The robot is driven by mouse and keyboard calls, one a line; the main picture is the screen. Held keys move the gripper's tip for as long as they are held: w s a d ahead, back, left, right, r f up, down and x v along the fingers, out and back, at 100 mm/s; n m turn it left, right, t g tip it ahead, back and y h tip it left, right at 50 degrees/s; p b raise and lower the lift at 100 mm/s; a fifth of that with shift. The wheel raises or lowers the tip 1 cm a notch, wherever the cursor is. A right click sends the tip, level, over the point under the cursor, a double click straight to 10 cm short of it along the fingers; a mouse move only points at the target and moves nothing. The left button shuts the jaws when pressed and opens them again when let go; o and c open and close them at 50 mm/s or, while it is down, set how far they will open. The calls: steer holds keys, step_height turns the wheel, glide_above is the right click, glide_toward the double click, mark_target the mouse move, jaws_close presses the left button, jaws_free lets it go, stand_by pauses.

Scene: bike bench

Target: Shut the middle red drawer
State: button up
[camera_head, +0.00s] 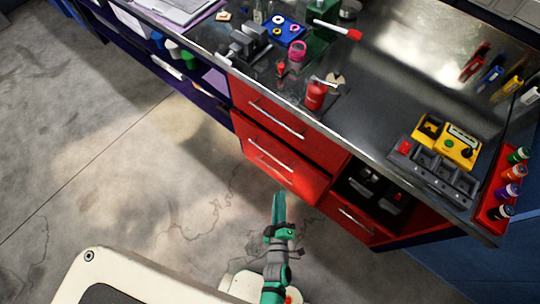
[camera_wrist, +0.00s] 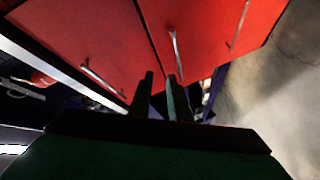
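The red drawer stack (camera_head: 310,145) stands under the bench in the head view, with bar handles one above another. The middle red drawer (camera_head: 312,185) appears to stand out a little from the front above it; how far is hard to tell. In the wrist view, red drawer fronts (camera_wrist: 205,35) fill the top, with several handles and a dark seam. My green and grey gripper (camera_head: 278,197) is in front of and below the drawers in the head view, apart from them. In the wrist view, my gripper's dark fingers (camera_wrist: 160,85) show a narrow gap with nothing held between them.
An open red compartment (camera_head: 365,190) with dark items is right of the drawers, above another red drawer (camera_head: 352,222). Blue shelving (camera_head: 185,75) stands left. Tools and holders crowd the benchtop (camera_head: 385,60). Concrete floor (camera_head: 130,160) lies clear in front.

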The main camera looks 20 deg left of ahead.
mark_target(270, 155)
steer(key=w+a+f+n, duration=0.2)
steer(key=w+a, duration=0.1)
steer(key=w, duration=0.3)
steer(key=w+a+f+n+y, duration=0.1)
steer(key=w+a+f+n, duration=0.1)
steer(key=w, duration=0.5)
steer(key=w+a+f+n+y, duration=0.1)
steer(key=w+a+f+n, duration=0.1)
steer(key=w+a, duration=0.3)
steer(key=shift+w+a+f+g, duration=0.15)
steer(key=shift+w+f+g, duration=0.25)
steer(key=shift+w+f, duration=0.3)
steer(key=shift+c, duration=0.3)
jaws_close()
